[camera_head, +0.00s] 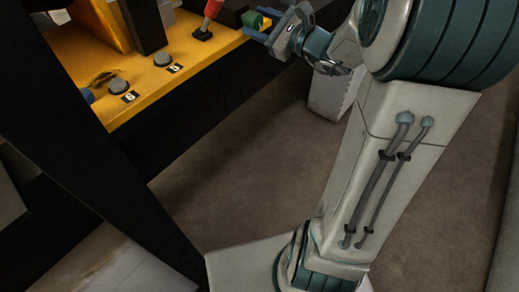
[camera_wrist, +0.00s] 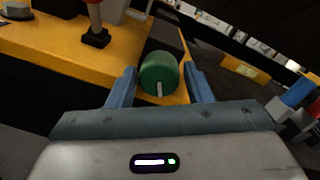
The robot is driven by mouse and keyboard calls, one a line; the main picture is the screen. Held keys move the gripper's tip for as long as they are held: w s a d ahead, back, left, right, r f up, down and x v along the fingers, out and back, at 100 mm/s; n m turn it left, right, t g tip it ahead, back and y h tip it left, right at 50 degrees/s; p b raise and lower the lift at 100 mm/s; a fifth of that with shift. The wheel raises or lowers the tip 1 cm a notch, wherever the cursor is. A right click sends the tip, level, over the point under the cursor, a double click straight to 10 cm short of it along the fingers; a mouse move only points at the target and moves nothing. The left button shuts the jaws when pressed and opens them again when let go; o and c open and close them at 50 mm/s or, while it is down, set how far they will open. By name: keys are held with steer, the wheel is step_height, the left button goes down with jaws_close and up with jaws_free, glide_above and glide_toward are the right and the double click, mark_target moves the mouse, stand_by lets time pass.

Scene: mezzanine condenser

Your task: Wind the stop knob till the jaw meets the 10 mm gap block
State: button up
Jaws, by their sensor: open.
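A green knob (camera_head: 251,19) sits at the far right end of the yellow bench in the head view. In the wrist view the green knob (camera_wrist: 159,73) has a pale mark on its lower face. My gripper (camera_head: 262,29) is open at the knob. In the wrist view the two blue fingers of my gripper (camera_wrist: 160,80) stand on either side of the knob, with a gap showing on each side. I cannot make out the jaw or the 10 mm gap block in either view.
A red-handled lever (camera_head: 211,14) rises from a black base on the yellow bench (camera_head: 185,52), close to the knob. Buttons labelled 5 (camera_head: 162,59) and 6 (camera_head: 118,86) lie nearer. A dark post crosses the left foreground. Bare floor (camera_head: 225,165) lies below the bench.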

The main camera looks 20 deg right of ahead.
steer(key=b+v, duration=0.3)
steer(key=v, duration=0.9)
steer(key=s+a+f+n+g+b, duration=0.3)
steer(key=a+f+b, duration=0.1)
steer(key=f, duration=0.4)
steer(key=s+a+f+n+g+h+b, duration=0.1)
steer(key=s+a+f+n+g+b, duration=0.2)
steer(key=f, duration=0.5)
steer(key=s+a+f+n+g+b, duration=0.2)
steer(key=a+f+n+g+b, duration=0.1)
steer(key=f, duration=0.5)
steer(key=a+g+b, duration=0.1)
steer(key=a+b, duration=0.1)
steer(key=b, duration=0.1)
steer(key=shift+s+f+n, duration=0.4)
